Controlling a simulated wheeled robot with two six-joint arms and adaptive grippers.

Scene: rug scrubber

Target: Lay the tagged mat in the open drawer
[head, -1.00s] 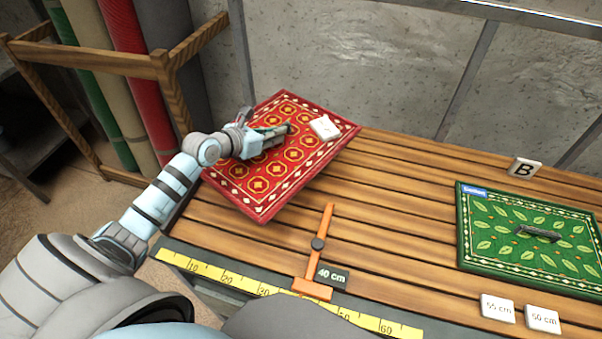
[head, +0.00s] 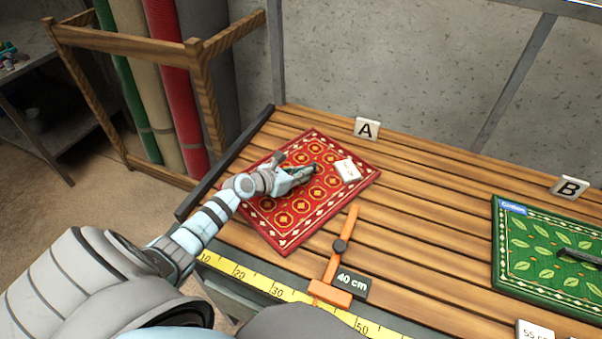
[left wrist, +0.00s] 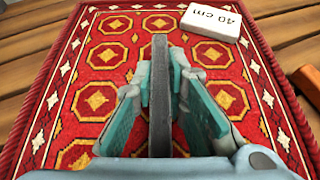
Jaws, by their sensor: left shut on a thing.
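The red mat (head: 283,232) with gold octagons and a white-diamond border lies flat, at or just above the slatted bench. I cannot tell whether it touches. A white block (left wrist: 211,22) reading "40 cm" sits on it, also seen in the head view (head: 348,171). My left gripper (head: 312,170) is over the mat's middle, its fingers closed on the dark upright handle (left wrist: 160,95), which stands between the pads in the left wrist view. A green leaf-patterned mat (head: 535,275) with a blue label (head: 513,208) and dark handle lies at the right. No open drawer shows. My right gripper is out of view.
Signs A (head: 367,128) and B (head: 570,187) stand along the bench's back. An orange gauge (head: 340,246) with a "40 cm" plate (head: 352,283) and a yellow ruler (head: 277,291) are in front. Bare slats (head: 430,215) separate the mats. A wooden rack (head: 122,55) holds rolls at left.

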